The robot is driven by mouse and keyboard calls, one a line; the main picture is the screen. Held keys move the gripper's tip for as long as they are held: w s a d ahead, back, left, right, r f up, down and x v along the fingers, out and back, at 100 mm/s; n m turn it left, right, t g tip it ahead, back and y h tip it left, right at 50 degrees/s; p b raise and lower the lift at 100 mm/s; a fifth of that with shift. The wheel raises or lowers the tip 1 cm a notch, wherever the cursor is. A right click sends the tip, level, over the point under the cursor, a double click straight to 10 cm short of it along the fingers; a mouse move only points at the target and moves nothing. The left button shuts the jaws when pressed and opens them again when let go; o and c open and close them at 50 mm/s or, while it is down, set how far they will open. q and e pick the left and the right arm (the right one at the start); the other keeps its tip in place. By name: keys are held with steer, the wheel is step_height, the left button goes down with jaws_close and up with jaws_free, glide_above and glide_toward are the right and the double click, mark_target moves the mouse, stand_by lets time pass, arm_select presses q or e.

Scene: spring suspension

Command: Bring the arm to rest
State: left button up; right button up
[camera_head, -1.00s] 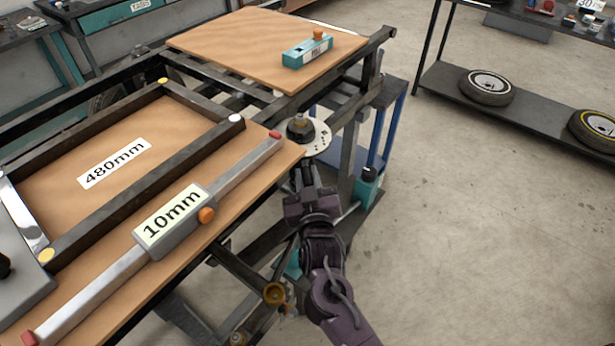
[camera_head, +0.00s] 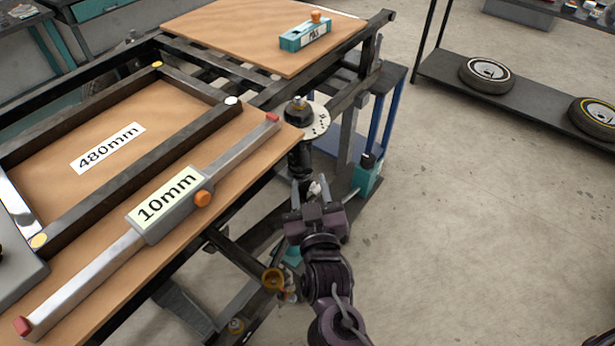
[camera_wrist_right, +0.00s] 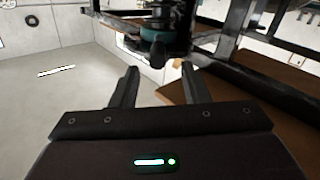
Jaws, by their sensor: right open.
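My right gripper (camera_head: 309,192) is open and empty. It stands beside the table's right edge, just in front of and below a dark post-like part (camera_head: 300,160) under a round metal plate (camera_head: 312,122). In the right wrist view its two fingers (camera_wrist_right: 158,88) are spread apart, with nothing between them. A dark round part with a short stub (camera_wrist_right: 157,52) hangs beyond the fingertips, apart from them. My left gripper is not in view.
A wooden worktop (camera_head: 270,155) carries a dark frame with a 480mm label (camera_head: 107,148) and a bar gauge marked 10mm (camera_head: 168,205). A teal block (camera_head: 305,36) lies on the far board. Wheels (camera_head: 487,73) lie on a shelf at right. Open floor (camera_head: 460,230) lies right of my arm.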

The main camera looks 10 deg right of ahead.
steer(key=shift+s, duration=0.1)
stand_by(0.5)
steer(key=s+d+f+g, duration=0.4)
steer(key=s+d+g, duration=0.2)
steer(key=s+g, duration=0.15)
steer(key=s+d+f+g, duration=0.4)
steer(key=s+d+g, duration=0.3)
steer(key=s, duration=0.1)
step_height(320, 180, down, 29)
steer(key=s+g, duration=0.1)
steer(key=s, duration=0.1)
steer(key=s+d+f+g, duration=0.1)
steer(key=s+d+f, duration=0.2)
steer(key=s+f, duration=1.6)
steer(key=shift+s+d, duration=0.2)
steer(key=shift+s, duration=0.25)
